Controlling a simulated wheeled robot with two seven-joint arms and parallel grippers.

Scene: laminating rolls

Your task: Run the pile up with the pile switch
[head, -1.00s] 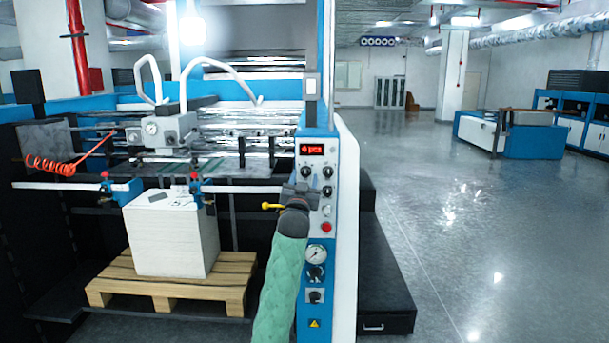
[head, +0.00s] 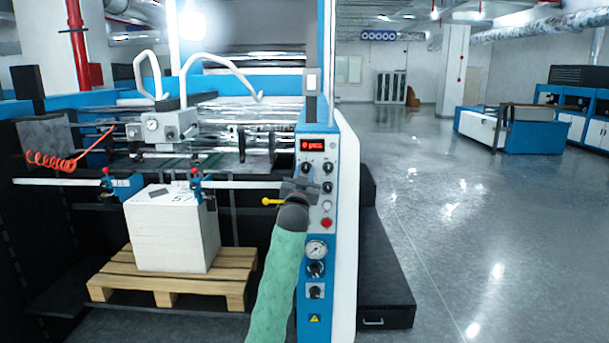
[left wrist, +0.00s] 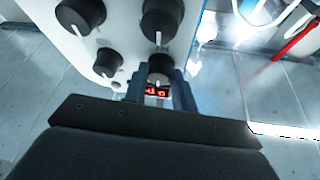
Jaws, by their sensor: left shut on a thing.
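The pile (head: 172,235) is a white stack of sheets on a wooden pallet (head: 205,285), under the machine's feed head at left. My left gripper (head: 300,188) is at the blue and white control panel (head: 315,230) and hides part of it. In the left wrist view its fingers are shut on a black knob (left wrist: 160,68) with a white pointer line. I cannot read a label, so the pictures alone do not confirm that this is the pile switch. My right gripper is not in view.
A lit red display (head: 318,145) and other black knobs (head: 327,168) are close around the gripper. A red button (head: 326,223) and a gauge (head: 316,249) sit lower. A yellow-handled lever (head: 272,202) is beside my wrist. Open floor (head: 470,230) lies to the right.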

